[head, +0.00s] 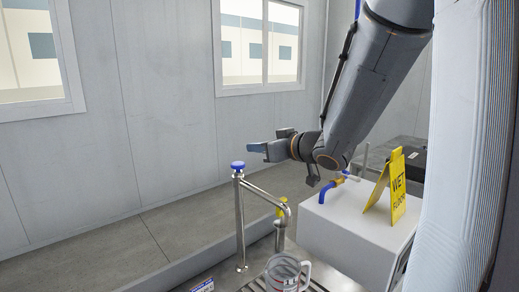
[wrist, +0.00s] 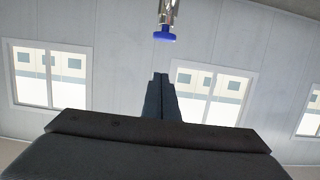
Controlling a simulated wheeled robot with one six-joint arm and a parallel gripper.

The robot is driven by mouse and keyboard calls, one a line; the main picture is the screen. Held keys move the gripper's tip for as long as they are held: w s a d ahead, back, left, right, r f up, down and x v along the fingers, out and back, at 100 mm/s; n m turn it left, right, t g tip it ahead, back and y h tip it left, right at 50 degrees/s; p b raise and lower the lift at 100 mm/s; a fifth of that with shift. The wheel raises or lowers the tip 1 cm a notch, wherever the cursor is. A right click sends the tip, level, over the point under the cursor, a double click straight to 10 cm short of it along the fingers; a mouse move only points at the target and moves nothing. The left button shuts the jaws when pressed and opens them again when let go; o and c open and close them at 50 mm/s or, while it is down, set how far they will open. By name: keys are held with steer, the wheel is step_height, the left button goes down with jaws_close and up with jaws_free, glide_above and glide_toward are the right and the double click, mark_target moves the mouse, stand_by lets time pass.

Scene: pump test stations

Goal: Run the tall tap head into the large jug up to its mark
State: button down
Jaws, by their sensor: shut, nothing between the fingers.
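The tall tap head is a steel post (head: 240,222) with a round blue knob (head: 238,165) on top. A pipe slopes from it to a curved spout (head: 286,212). The large jug (head: 282,270), grey with a handle on its right, stands below the spout, cut off by the bottom edge. Its mark and any water in it cannot be made out. My gripper (head: 257,147) is shut and empty, pointing left, a little above and right of the knob in the picture. The wrist view shows its closed fingers (wrist: 160,98) and the blue knob (wrist: 164,37) apart from them.
A white box (head: 345,228) at the right carries a smaller brass-and-blue tap (head: 330,188) and a yellow wet-floor sign (head: 391,187). A yellow part (head: 280,211) sits by the spout. A blue label (head: 204,285) lies at bottom. The floor at left is clear.

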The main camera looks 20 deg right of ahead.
steer(key=p, duration=0.1)
glide_above(238, 165)
steer(key=s+d, duration=0.1)
steer(key=f, duration=0.2)
steer(key=shift+s+d+f+p, duration=0.1)
steer(key=shift+f+p, duration=0.1)
steer(key=shift+f, duration=0.3)
steer(key=shift+s+d+f+p, duration=0.1)
steer(key=shift+f+p, duration=0.1)
steer(key=shift+f, duration=1.05)
steer(key=shift+f, duration=0.1)
